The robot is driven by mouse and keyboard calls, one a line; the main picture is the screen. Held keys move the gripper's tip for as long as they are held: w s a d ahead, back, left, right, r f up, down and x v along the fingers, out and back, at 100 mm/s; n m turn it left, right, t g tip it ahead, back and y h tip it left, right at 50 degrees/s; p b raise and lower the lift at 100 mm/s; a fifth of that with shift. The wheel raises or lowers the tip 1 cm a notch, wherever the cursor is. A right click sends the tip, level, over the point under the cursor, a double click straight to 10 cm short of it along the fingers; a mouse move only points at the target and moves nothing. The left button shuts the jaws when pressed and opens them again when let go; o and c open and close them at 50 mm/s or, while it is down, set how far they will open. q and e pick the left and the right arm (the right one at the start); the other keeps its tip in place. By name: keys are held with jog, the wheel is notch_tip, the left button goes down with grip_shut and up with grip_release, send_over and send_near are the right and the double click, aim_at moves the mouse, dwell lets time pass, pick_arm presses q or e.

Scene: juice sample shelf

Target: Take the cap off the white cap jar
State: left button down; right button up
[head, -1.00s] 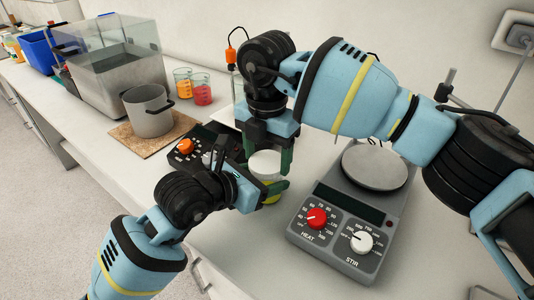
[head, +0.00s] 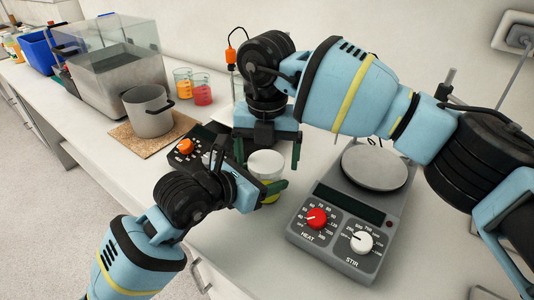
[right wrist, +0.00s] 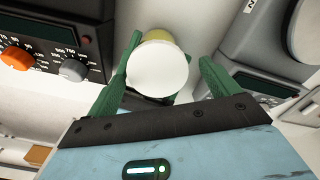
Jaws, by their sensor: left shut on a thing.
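The white cap jar shows in the head view near the bench's front edge, with a yellowish lower part (head: 268,178) and the white cap (head: 265,160) on top. My left gripper (head: 272,188) is shut on the jar's body from the front left. My right gripper (head: 268,154) points down over the jar with its fingers spread to either side of the cap. In the right wrist view, the white cap (right wrist: 158,69) lies between the open green fingers of that gripper (right wrist: 170,68), nearer the left finger. A gap shows at the right finger.
A hot plate stirrer (head: 345,225) stands just right of the jar. Another dark device with an orange knob (head: 187,147) stands to the left. Further left are a metal pot (head: 148,112), beakers of orange (head: 183,82) and red (head: 202,90) liquid, and a glass tank (head: 110,60).

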jog(key=shift+r, duration=2.3)
jog(key=shift+r+m, duration=0.7)
jog(key=shift+r, duration=1)
jog(key=shift+f, duration=4)
jog(key=c, duration=1.1)
jog(key=shift+n, duration=0.3)
jog(key=n, duration=0.3)
